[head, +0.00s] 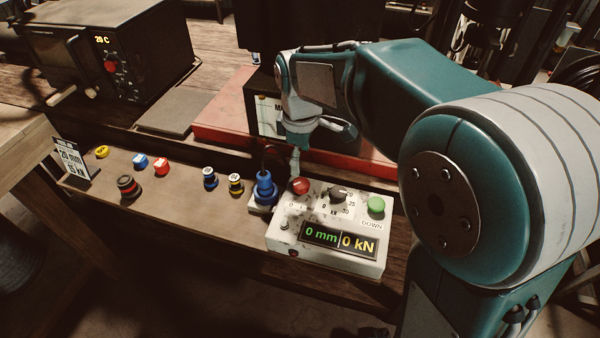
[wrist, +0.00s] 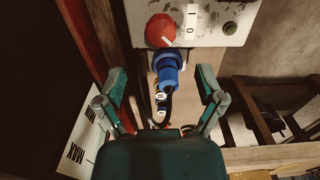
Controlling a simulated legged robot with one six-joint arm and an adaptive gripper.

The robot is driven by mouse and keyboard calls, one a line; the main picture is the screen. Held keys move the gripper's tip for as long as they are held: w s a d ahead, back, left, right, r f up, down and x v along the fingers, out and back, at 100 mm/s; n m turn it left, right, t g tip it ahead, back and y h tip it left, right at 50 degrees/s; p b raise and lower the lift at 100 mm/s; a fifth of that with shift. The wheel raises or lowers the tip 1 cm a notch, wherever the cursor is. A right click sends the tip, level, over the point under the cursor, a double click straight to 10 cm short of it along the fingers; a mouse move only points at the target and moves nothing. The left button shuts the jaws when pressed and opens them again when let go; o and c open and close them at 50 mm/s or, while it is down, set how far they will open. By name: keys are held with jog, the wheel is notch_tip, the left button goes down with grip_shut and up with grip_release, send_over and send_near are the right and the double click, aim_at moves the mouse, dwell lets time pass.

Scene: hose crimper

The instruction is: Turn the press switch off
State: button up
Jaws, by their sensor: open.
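The press control box (head: 330,262) is pale and worn, on the bench in the head view. A red rotary knob (head: 300,186) sits at its back left corner. The wrist view shows this knob (wrist: 160,30) with a white mark on its lower edge, beside a 1/0 label (wrist: 191,20). My gripper (head: 296,160) is above and behind the knob, pointing down. In the wrist view my gripper (wrist: 162,82) has its fingers spread wide with nothing held. The knob lies beyond the fingertips, not between them. The display (head: 338,240) is lit, reading 0 mm and 0 kN.
A blue fitting (head: 264,190) stands close left of the box; it lies below the knob in the wrist view. A black dial (head: 338,194) and green button (head: 376,205) share the box top. Several dies and a sign (head: 72,160) stand farther left. A red base (head: 225,122) lies behind.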

aim_at(301, 182)
jog(key=shift+r, duration=2.05)
jog(key=s+d+m+t, duration=0.2)
jog(key=s+d+m, duration=0.4)
jog(key=s, duration=0.3)
jog(key=s+d+r+m+t, duration=0.1)
jog(key=s+d+m+t, duration=0.2)
jog(key=s+d+m, duration=0.3)
jog(key=shift+s+d+m+t, duration=0.35)
jog(key=shift+s+m, duration=0.75)
jog(key=shift+s, duration=1.05)
jog(key=shift+r, duration=0.1)
